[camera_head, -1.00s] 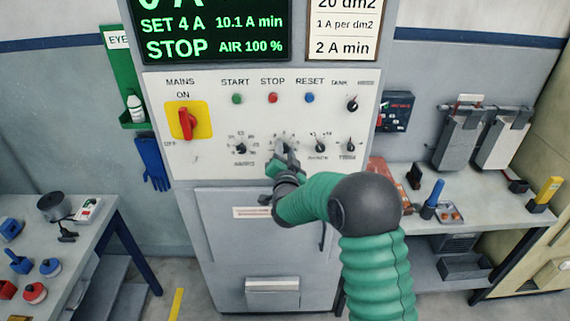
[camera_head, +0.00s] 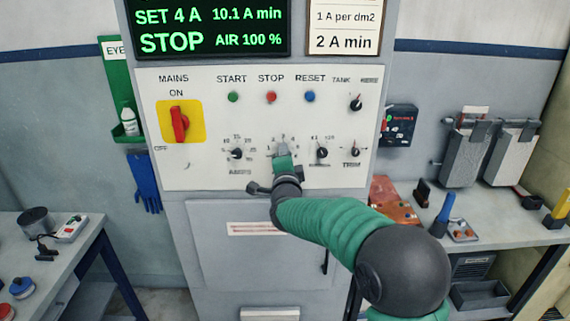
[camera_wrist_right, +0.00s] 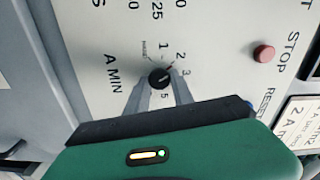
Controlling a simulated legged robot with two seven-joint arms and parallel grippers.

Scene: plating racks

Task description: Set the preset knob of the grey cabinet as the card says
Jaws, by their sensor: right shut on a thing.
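The grey cabinet (camera_head: 345,88) stands ahead with a white control panel. The preset knob (camera_wrist_right: 159,78) is small and black, with 1, 2, 3 and 5 readable around it in the right wrist view. Its mark seems to point towards 2 or 3; I cannot tell exactly. My right gripper (camera_wrist_right: 160,88) is shut on the knob, one finger on each side. In the head view the right gripper (camera_head: 283,153) covers most of the knob. The card (camera_head: 343,28) at the top right reads "1 A per dm2" and "2 A min". My left gripper is not in view.
A black knob (camera_head: 237,153) sits left of my gripper and another (camera_head: 322,152) right of it. The red mains switch (camera_head: 179,124) and start, stop and reset buttons are above. The display (camera_head: 210,30) reads SET 4 A, STOP. Benches stand on both sides.

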